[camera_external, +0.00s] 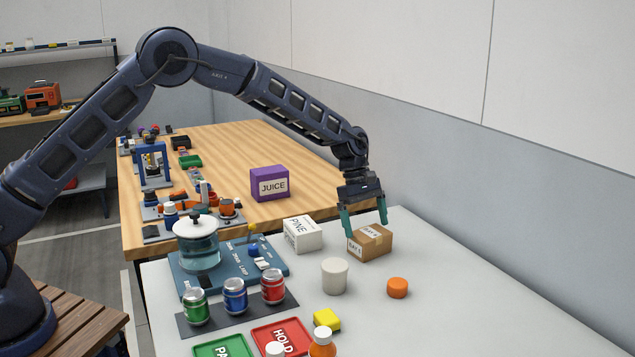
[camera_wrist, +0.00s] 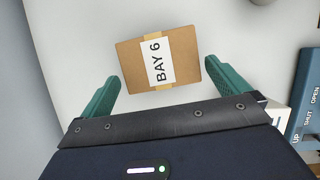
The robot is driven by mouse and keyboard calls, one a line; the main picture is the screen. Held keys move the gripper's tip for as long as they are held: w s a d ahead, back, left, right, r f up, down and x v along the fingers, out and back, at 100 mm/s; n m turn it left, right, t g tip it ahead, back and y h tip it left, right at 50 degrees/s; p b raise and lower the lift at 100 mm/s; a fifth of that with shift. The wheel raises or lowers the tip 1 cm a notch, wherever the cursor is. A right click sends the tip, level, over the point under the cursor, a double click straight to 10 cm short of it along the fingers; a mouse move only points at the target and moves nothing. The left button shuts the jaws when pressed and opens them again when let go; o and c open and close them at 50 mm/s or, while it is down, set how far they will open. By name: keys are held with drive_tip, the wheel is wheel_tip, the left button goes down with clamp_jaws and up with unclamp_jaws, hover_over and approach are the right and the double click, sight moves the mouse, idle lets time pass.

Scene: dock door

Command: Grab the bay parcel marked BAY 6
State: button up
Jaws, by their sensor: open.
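The parcel marked BAY 6 is a small brown box (camera_external: 371,244) with a white label on the light table. In the wrist view the parcel (camera_wrist: 184,61) lies slightly tilted and its label reads BAY 6. My gripper (camera_external: 366,224) is right above the parcel in the external view, pointing down with its green fingers apart. In the wrist view my gripper (camera_wrist: 172,84) shows one finger left of the parcel and one at its lower right. The right finger appears close to the parcel's edge; I cannot tell whether it touches. Nothing is held.
A white PINE box (camera_external: 303,234) stands left of the parcel. A white cup (camera_external: 334,275) and an orange disc (camera_external: 397,287) are in front. A purple JUICE box (camera_external: 269,184) stands on the wooden table behind. The table right of the parcel is clear.

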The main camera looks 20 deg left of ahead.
sight(370, 232)
drive_tip(key=shift+s+d+x, duration=0.1)
drive_tip(key=shift+d+x, duration=0.05)
drive_tip(key=shift+x, duration=1.3)
drive_tip(key=shift+s+d+x, duration=0.1)
drive_tip(key=shift+d+x, duration=0.05)
drive_tip(key=shift+x, duration=1.3)
drive_tip(key=shift+r, duration=0.2)
drive_tip(key=shift+c, duration=0.4)
drive_tip(key=c, duration=0.8)
